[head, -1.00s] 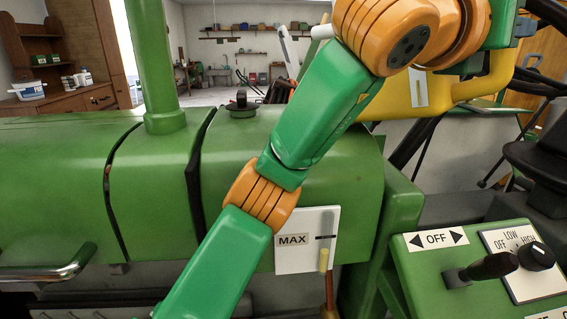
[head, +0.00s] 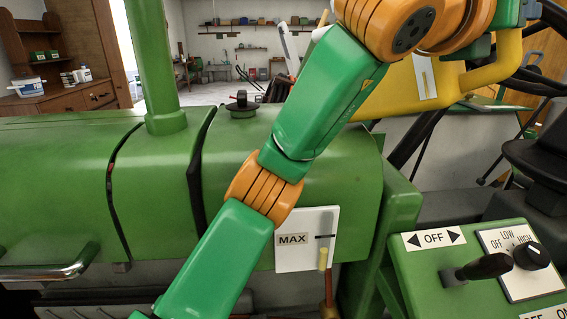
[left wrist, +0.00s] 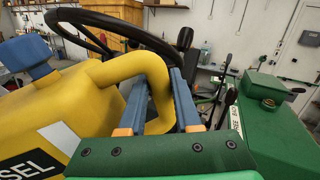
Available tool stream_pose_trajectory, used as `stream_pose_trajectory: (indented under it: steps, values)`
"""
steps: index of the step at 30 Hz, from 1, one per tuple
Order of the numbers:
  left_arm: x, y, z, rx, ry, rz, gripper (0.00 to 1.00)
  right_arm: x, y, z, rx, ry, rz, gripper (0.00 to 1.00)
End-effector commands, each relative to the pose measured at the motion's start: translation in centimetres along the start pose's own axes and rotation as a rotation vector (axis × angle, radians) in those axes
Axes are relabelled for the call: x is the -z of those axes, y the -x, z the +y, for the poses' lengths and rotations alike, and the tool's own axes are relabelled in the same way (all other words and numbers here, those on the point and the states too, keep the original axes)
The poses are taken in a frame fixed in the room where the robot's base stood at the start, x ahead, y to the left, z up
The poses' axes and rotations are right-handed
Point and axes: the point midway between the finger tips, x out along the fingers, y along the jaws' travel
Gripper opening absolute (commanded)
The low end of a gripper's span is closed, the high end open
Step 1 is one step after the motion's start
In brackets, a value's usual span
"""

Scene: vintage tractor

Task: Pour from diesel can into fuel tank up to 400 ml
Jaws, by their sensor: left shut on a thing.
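The yellow diesel can (left wrist: 70,98), with a dark label ending in "SEL" and a blue cap (left wrist: 27,52), fills the left of the left wrist view. My left gripper (left wrist: 158,85) is shut on its handle. The green tank body (head: 285,150) carries a white gauge panel (head: 290,257) marked MAX. A yellow column (head: 323,258) in the gauge stands below the MAX line. My right gripper is not in view.
A green control box (head: 480,265) with a lever and knob stands at lower right. A dark steering wheel (left wrist: 115,25) arches behind the can.

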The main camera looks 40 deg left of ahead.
Motion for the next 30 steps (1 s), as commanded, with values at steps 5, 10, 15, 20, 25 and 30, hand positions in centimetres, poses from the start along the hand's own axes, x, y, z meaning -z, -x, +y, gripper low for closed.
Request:
stream_pose_trajectory:
  steps: [5, 10, 15, 20, 25, 30]
  values:
    - [-0.24, 0.05, -0.06, 0.001, 0.0, -0.005, 0.0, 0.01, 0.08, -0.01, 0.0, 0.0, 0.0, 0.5]
    - [-0.69, 0.09, -0.14, 0.001, 0.014, -0.008, 0.0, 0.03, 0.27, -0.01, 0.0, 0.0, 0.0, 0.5]
    - [-0.98, 0.12, -0.18, 0.001, 0.026, -0.011, 0.0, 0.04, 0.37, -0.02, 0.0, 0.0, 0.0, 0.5]
    - [-0.95, 0.11, -0.16, 0.0, 0.027, -0.01, 0.0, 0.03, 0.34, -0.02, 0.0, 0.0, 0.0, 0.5]
    - [-0.95, 0.11, -0.16, 0.0, 0.027, -0.01, 0.0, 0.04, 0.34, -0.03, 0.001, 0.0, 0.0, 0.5]
    - [-0.95, 0.11, -0.15, 0.0, 0.027, -0.01, 0.0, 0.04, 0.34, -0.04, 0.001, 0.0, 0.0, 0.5]
